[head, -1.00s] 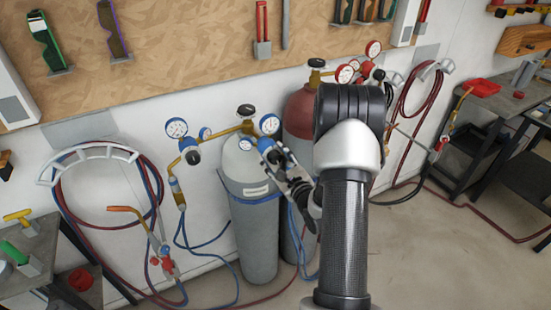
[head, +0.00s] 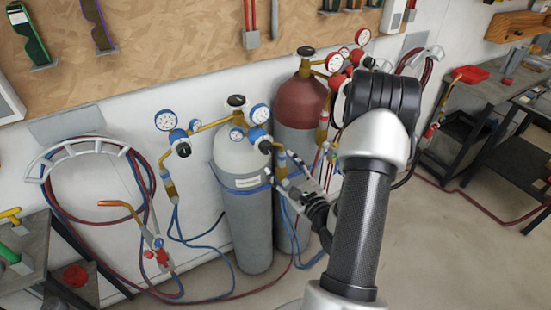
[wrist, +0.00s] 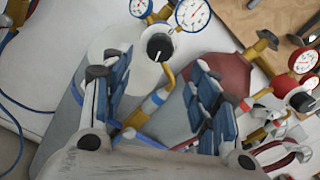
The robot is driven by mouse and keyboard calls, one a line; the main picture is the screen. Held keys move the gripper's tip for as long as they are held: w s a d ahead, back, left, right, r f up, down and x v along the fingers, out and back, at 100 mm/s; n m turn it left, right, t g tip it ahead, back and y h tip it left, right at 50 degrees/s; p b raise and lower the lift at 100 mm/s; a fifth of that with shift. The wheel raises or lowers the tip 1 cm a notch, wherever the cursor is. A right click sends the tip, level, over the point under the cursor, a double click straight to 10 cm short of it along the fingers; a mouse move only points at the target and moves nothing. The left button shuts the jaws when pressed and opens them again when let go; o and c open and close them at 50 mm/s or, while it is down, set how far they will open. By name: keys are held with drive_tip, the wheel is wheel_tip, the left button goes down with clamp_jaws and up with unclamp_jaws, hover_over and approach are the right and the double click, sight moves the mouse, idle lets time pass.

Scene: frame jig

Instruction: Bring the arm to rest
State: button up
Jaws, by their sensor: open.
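My arm (head: 362,225) rises from the bottom of the head view and bends at a black joint. My gripper (head: 290,168) is partly hidden beside the forearm, in front of the grey cylinder (head: 245,205). In the wrist view my gripper (wrist: 158,85) has its two blue-padded fingers spread wide. A brass fitting with a blue collar (wrist: 153,103) shows between the fingers, and nothing is gripped. I cannot tell whether a finger touches the fitting.
A red-topped cylinder (head: 301,103) stands behind the grey one. A workbench (head: 490,90) stands at right and another bench (head: 30,250) at lower left. Bare floor (head: 440,240) lies at right.

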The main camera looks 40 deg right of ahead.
drive_tip(key=shift+v, duration=0.8)
drive_tip(key=shift+w, duration=0.1)
drive_tip(key=w+a+r+n+g, duration=0.5)
drive_tip(key=a+r+n+g, duration=0.3)
drive_tip(key=n, duration=1)
drive_tip(key=s+a+r+n+g+y, duration=0.2)
drive_tip(key=s+a+r+n, duration=0.1)
drive_tip(key=s+a+n, duration=0.4)
drive_tip(key=s+a+r+n+g+y, duration=0.2)
drive_tip(key=s+a+n, duration=0.6)
drive_tip(key=s+a, duration=0.5)
drive_tip(key=shift+s+a+r+g, duration=0.3)
drive_tip(key=shift+a+r+g, duration=0.05)
drive_tip(key=shift+r+g, duration=0.05)
drive_tip(key=shift+c, duration=0.5)
